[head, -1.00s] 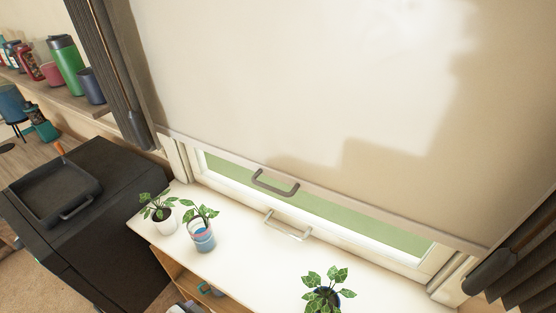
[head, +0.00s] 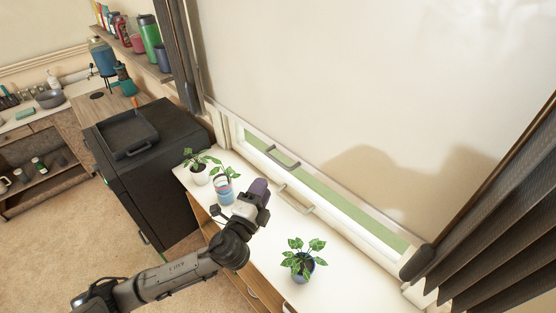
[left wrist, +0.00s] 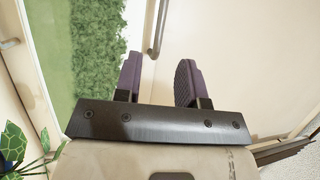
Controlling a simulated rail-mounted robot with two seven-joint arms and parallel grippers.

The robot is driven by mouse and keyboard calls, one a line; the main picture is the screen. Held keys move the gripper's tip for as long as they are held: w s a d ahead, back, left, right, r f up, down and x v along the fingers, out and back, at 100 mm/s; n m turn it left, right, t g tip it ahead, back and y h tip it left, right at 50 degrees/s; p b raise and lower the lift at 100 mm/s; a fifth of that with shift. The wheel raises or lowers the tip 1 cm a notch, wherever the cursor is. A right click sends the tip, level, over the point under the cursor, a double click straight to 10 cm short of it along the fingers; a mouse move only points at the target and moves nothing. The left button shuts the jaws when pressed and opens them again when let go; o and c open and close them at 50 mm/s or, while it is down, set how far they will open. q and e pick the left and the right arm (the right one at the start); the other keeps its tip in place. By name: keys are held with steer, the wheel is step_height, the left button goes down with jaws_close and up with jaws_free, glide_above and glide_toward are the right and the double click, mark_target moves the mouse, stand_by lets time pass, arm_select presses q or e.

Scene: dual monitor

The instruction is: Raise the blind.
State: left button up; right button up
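The blind (head: 350,70) is a large cream sheet covering most of the window. A strip of green shows below its bottom edge. A dark grey handle (head: 283,157) sits on that bottom edge. My left gripper (head: 260,188) is over the white sill, below and left of the handle in the head view. In the left wrist view its two purple-padded fingers (left wrist: 158,80) are apart with nothing between them. The blind handle (left wrist: 158,28) shows ahead of the fingertips there, apart from them. My right gripper is not in view.
A paler handle (head: 296,197) is on the window frame below the blind. Dark curtains (head: 510,240) hang at the sides. A black cabinet (head: 165,165) stands left.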

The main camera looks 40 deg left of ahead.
mark_target(277, 161)
arm_select(q)
steer(key=p+x, duration=0.1)
steer(key=x, duration=0.9)
steer(key=shift+w, duration=0.1)
jaws_close()
stand_by(0.3)
